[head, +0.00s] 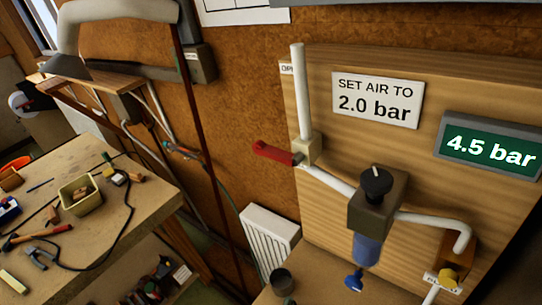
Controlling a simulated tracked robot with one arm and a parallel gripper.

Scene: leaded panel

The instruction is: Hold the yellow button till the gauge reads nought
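The yellow button (449,277) is at the lower right of a wooden panel (440,75), on a brown block at the end of the white pipe. A partly hidden label is below it. The green gauge display (488,149) at the right reads 4.5 bar. Nothing is seen touching the button. My gripper does not show in this view.
A sign (376,101) reads "SET AIR TO 2.0 bar". A red lever (275,153) sticks out left from the pipe. A black knob (376,184) tops a regulator with a blue bowl (367,249). A cluttered workbench (120,235) stands left.

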